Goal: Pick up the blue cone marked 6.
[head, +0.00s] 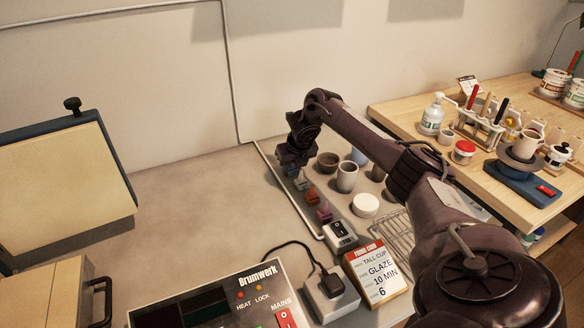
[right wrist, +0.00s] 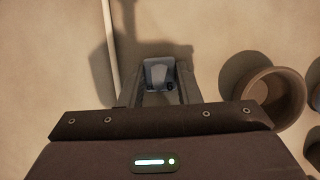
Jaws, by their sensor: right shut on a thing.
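My right gripper (head: 292,160) is at the far left end of the tray (head: 278,170), above a row of small cones. In the right wrist view, the gripper (right wrist: 160,88) is shut on a blue-grey piece, the blue cone (right wrist: 157,73). A dark mark shows on it, but I cannot read it. In the head view the gripper mostly hides this cone. My left gripper is out of view.
A brown bowl (head: 327,162), a grey cup (head: 347,177) and a white round lid (head: 365,205) stand right of the cones. The firing card (head: 377,276) reads cone 6. A control box (head: 225,298) is in front.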

